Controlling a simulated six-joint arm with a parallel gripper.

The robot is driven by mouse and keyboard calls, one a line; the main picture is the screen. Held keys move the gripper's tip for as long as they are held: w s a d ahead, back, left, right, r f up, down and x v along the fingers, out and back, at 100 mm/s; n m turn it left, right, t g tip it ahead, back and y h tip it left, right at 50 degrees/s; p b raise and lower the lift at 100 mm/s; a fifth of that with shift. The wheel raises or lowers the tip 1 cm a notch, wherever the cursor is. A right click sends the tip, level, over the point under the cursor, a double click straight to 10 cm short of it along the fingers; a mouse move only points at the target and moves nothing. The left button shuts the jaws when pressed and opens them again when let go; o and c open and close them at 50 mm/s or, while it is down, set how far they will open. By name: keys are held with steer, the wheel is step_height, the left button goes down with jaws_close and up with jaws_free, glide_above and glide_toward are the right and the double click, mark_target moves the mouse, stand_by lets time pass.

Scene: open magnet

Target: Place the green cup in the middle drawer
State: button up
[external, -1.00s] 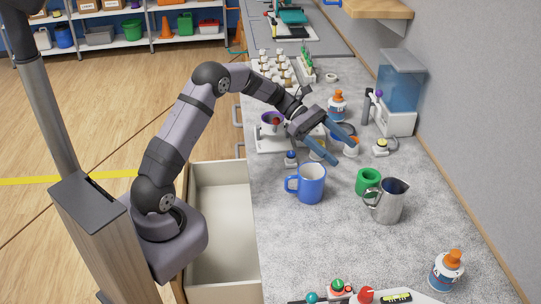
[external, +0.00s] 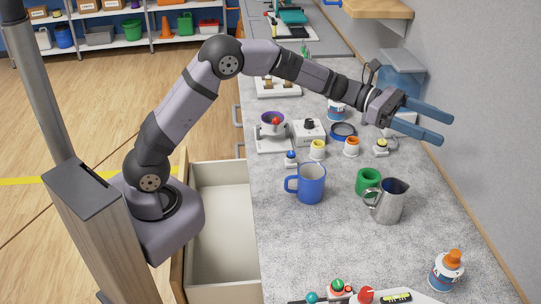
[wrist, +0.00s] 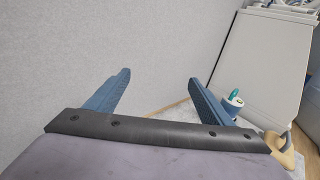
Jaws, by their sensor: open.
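The green cup (external: 368,182) stands upright on the grey countertop, with the metal pitcher (external: 386,204) close at its front right. My gripper (external: 446,130) is open and empty, raised above the back right of the counter, behind and to the right of the green cup. Its two blue fingers point right toward the wall. In the wrist view the spread fingers of my gripper (wrist: 163,80) face the plain wall, and the green cup does not show. A drawer (external: 222,218) is pulled out at the counter's left side. Its inside looks empty.
A blue mug (external: 310,183) stands left of the green cup. Small bottles and jars (external: 352,146) stand behind it. A white bottle with an orange cap (external: 447,271) is at the front right. The wall (external: 480,110) bounds the right side.

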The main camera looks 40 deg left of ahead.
steer(key=w+r+n+t+y, duration=0.1)
steer(key=w+r+n+t, duration=0.2)
steer(key=w+n+t, duration=0.5)
steer(key=w+a+f+n+t+y, duration=0.3)
steer(key=w+a+f+n+y, duration=0.5)
steer(key=n, duration=0.7)
steer(key=n+g+y, duration=0.5)
steer(key=n+g, duration=0.4)
steer(key=n, duration=1)
glide_above(363, 176)
steer(key=s, duration=0.2)
steer(key=f, duration=1.5)
steer(key=shift+w+a+f, duration=0.15)
steer(key=shift+a, duration=0.05)
steer(key=shift+n, duration=0.9)
steer(key=shift+p+x, duration=0.65)
steer(key=shift+x, duration=0.5)
steer(key=shift+f, duration=0.15)
